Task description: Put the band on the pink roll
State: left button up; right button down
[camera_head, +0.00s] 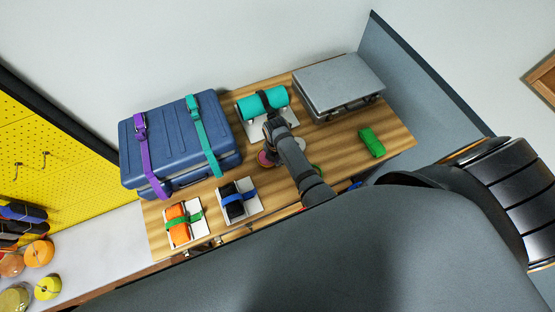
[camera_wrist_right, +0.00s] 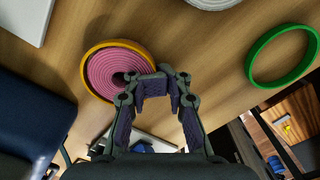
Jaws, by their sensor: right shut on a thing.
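The pink roll (camera_wrist_right: 120,70) is a flat coil lying on the wooden table in the right wrist view. In the head view the pink roll (camera_head: 264,159) is a small disc partly hidden by my right arm. The orange band (camera_wrist_right: 88,66) lies along the left and upper rim of the roll. Its right and lower parts are hidden, so I cannot tell whether it is fully seated. My right gripper (camera_wrist_right: 157,75) is at the roll's right edge, shut on the orange band. It also shows in the head view (camera_head: 274,126). My left gripper is not in view.
A green band (camera_wrist_right: 283,55) lies on the table right of the roll. A white ring-shaped thing (camera_wrist_right: 213,2) is beyond. A blue suitcase (camera_head: 180,140), grey case (camera_head: 340,85), teal roll (camera_head: 250,104) and green bundle (camera_head: 371,142) surround the spot.

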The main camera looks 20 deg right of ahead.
jog(key=shift+s+f, duration=0.35)
jog(key=shift+f, duration=0.15)
jog(key=c, duration=1.6)
grip_release()
jog(key=o, duration=0.6)
jog(key=shift+w+d+f, duration=0.1)
jog(key=shift+w, duration=0.2)
jog(key=shift+r, duration=0.2)
jog(key=shift+w+r, duration=0.2)
jog(key=shift+r, duration=3.85)
jog(key=shift+s, duration=0.1)
